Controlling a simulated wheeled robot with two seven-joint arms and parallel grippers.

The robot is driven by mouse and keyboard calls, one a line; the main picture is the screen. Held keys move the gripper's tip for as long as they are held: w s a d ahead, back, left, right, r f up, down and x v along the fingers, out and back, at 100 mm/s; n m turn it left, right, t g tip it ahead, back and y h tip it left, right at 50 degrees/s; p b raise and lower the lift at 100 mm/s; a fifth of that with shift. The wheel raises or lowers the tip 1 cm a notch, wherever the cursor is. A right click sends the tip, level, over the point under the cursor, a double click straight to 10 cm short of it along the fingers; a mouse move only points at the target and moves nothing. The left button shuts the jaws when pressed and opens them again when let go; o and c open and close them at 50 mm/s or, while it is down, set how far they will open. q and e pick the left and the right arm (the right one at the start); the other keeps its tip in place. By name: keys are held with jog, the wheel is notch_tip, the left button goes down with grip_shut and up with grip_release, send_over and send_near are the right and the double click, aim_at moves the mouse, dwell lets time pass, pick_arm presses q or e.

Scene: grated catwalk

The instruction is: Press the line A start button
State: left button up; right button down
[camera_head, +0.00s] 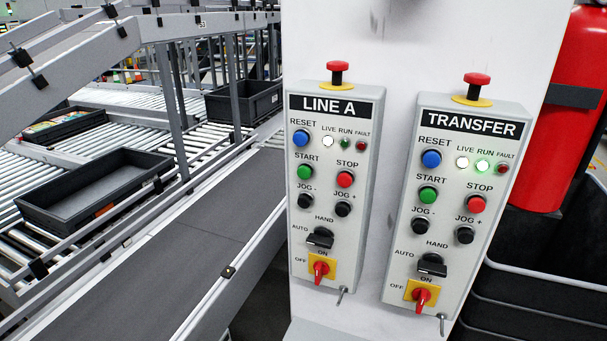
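The LINE A control box (333,190) is mounted on a white panel in the middle of the head view. Its green START button (305,172) sits on the left, below the blue RESET button (301,138) and beside the red STOP button (345,179). On this box the LIVE lamp (328,142) looks white and lit, while the RUN lamp (345,143) is dark green and looks unlit. A red emergency stop (337,70) tops the box. Nothing covers the START button. Neither of my grippers is in view.
A similar TRANSFER box (457,205) stands close to the right, with its own green START button (428,195) and a lit green RUN lamp (482,167). A red cylinder (572,110) is at far right. Conveyors with black trays (95,190) fill the left.

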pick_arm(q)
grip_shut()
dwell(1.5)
